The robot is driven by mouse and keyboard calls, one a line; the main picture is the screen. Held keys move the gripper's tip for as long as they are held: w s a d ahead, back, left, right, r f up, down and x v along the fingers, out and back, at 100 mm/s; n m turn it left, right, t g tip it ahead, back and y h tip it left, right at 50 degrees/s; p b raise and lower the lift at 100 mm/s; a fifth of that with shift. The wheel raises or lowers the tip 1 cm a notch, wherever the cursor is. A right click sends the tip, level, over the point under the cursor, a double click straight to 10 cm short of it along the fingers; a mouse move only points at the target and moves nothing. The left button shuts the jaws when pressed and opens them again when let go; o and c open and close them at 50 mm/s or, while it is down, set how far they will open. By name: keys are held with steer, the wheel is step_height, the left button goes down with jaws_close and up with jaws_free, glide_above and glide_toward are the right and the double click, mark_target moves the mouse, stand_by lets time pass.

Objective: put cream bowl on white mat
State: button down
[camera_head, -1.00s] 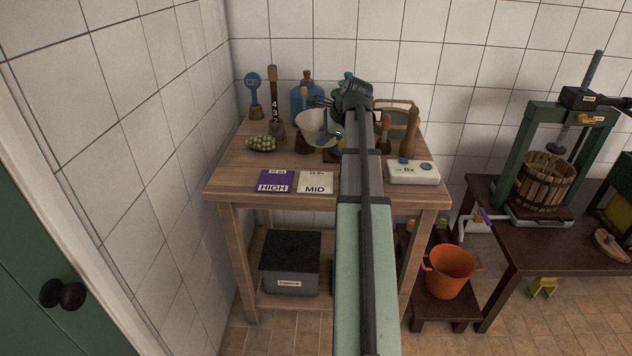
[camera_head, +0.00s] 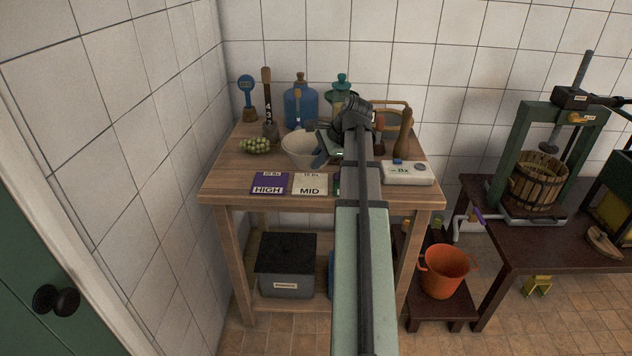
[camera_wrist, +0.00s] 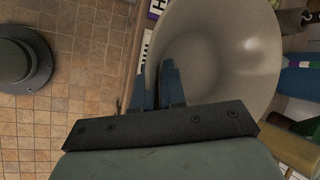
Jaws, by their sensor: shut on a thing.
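The cream bowl (camera_head: 298,149) is upright or nearly so, just behind the mats on the wooden table in the head view. It fills the upper right of the wrist view (camera_wrist: 235,45). My gripper (camera_head: 320,158) is shut on the bowl's wall, with one blue finger inside the bowl and one outside in the wrist view (camera_wrist: 158,82). The white mat (camera_head: 310,184), marked MID, lies near the table's front edge, with its right end close to my arm. I cannot tell whether the bowl's base touches the table.
A purple mat (camera_head: 269,183) marked HIGH lies left of the white mat. A white meter box (camera_head: 407,173) is on the right. My arm hides the table's middle.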

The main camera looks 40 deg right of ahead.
steer(key=shift+f, duration=3.75)
steer(key=shift+f, duration=0.1)
steer(key=c, duration=1.2)
jaws_free()
steer(key=v, duration=1.2)
